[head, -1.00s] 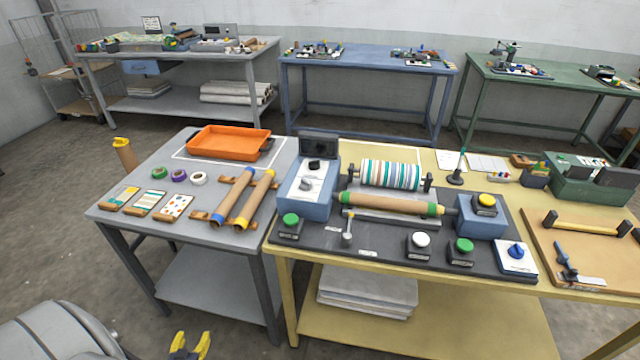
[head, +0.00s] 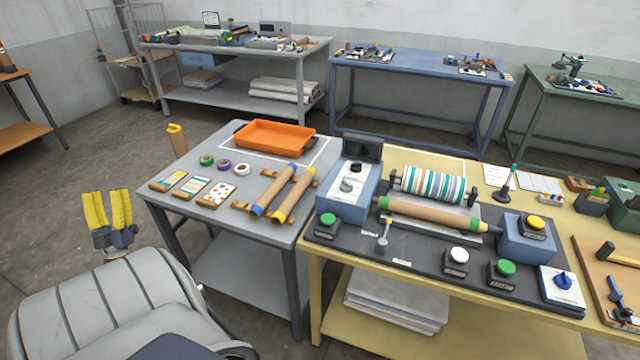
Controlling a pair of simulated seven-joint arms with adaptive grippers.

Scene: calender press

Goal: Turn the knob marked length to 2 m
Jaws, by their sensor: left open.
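The calender press stands on the yellow table. Its blue control box (head: 341,199) has a white top panel with a black knob (head: 355,166) and a grey knob (head: 346,185). A blue knob (head: 563,280) sits on a white plate at the press's right front corner. The markings are too small to read, so I cannot tell which knob is marked length or its setting. My left gripper (head: 108,209), with yellow fingers, is open and empty, pointing up left of the grey table, far from the knobs. My right gripper is not in view.
The grey table's edge (head: 225,232) lies between my left gripper and the press. It holds an orange tray (head: 275,137), cardboard tubes (head: 273,190), tape rolls and pattern cards. Green, white and yellow push buttons surround the rollers.

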